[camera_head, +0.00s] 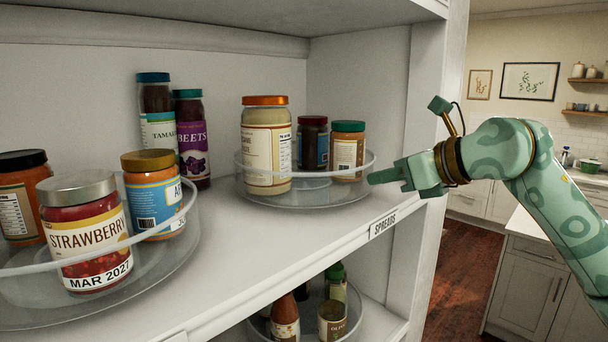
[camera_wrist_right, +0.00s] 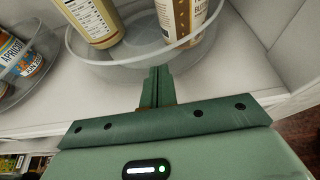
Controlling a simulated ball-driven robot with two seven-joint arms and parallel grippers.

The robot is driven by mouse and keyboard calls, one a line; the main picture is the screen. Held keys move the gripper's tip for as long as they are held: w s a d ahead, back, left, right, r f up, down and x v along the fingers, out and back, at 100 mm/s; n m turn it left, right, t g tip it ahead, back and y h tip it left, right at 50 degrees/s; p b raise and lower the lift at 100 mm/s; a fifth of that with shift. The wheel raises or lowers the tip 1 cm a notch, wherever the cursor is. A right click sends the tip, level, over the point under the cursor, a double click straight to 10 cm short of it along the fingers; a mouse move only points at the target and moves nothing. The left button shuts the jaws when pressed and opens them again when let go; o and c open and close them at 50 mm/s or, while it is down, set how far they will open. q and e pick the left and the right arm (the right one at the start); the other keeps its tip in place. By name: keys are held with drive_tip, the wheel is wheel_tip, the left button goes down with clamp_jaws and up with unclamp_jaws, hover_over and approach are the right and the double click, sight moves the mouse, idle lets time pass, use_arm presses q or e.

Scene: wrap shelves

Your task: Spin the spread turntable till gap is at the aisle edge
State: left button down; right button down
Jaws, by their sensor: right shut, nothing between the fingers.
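The clear spread turntable (camera_head: 310,198) stands on the shelf behind the "SPREADS" label (camera_head: 383,224). It carries a large cream jar with an orange lid (camera_head: 266,150) at left, a dark-lidded jar (camera_head: 312,146) at the back and a green-lidded jar (camera_head: 347,152) at right. Bare turntable floor shows at the front between the orange-lidded and green-lidded jars. My right gripper (camera_head: 373,179) is shut and empty, its tips at the turntable's right rim. In the right wrist view the shut fingers (camera_wrist_right: 157,72) meet the clear rim (camera_wrist_right: 130,66); contact is unclear. My left gripper is not in view.
Another clear turntable (camera_head: 150,265) at left holds a strawberry jar (camera_head: 88,235) and others. Two tall jars (camera_head: 192,140) stand behind, between the turntables. The shelf's side wall (camera_head: 425,130) rises close behind my right gripper. Bottles stand on the shelf below.

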drive_tip(key=shift+d, duration=0.1)
drive_tip(key=shift+s+d+f+b, duration=0.1)
drive_tip(key=shift+s+d+b, duration=0.2)
drive_tip(key=shift+d+b, duration=0.15)
drive_tip(key=shift+s+d, duration=0.7)
drive_tip(key=shift+d, duration=0.3)
drive_tip(key=shift+b, duration=0.3)
drive_tip(key=b+v, duration=0.3)
drive_tip(key=v, duration=1.3)
drive_tip(key=shift+b, duration=0.3)
